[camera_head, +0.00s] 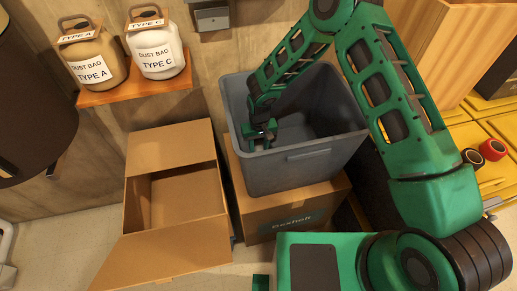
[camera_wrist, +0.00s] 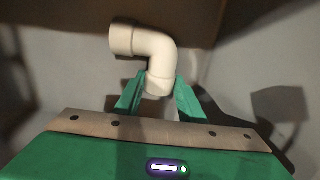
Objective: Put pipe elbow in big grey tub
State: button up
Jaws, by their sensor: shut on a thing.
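The pipe elbow (camera_wrist: 154,52) is white and bent, and it shows in the wrist view between the two green fingers. My gripper (camera_wrist: 160,98) is shut on one end of it. In the head view my gripper (camera_head: 262,135) reaches down inside the big grey tub (camera_head: 292,168), near its left wall. The elbow cannot be made out in the head view. The tub is open at the top and stands on a closed cardboard box. Grey tub walls surround the elbow in the wrist view.
The closed cardboard box (camera_head: 262,218) is under the tub. An open cardboard box (camera_head: 176,235) stands to its left. Tape rolls (camera_head: 492,150) lie on a yellow surface at right.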

jog(key=o, duration=1)
jog(key=shift+o, duration=0.2)
notch_tip(320, 180, up, 12)
